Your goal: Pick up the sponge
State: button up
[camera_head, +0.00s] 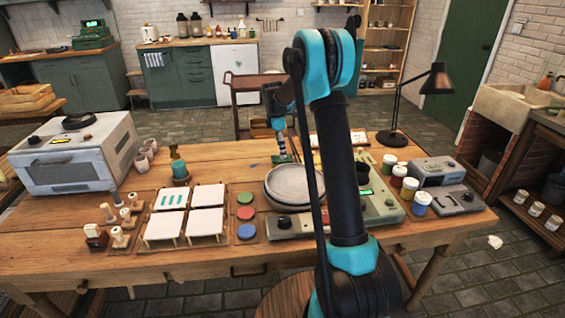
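I cannot pick out the sponge for certain. My gripper (283,156) points down over the back of the wooden table (215,258), just behind the grey round plates (287,180). It is small and partly behind my arm, so I cannot tell whether its fingers are open or shut. A small green patch shows at its tip, too small to identify. My arm crosses the middle of the view and hides part of the table.
A white oven-like machine (78,152) stands at the left. White square tiles (206,195), stamps (118,208) and coloured discs (246,214) lie in front. Paint jars (410,186), a grey device (446,184) and a black lamp (392,138) stand right. A pale lump (495,241) lies on the floor.

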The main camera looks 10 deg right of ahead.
jog(key=f, duration=0.5)
jog(key=shift+w+d, duration=0.2)
jog(key=shift+w, duration=0.05)
jog(key=c, duration=0.8)
jog(key=shift+c, duration=0.3)
notch_tip(320, 180, up, 20)
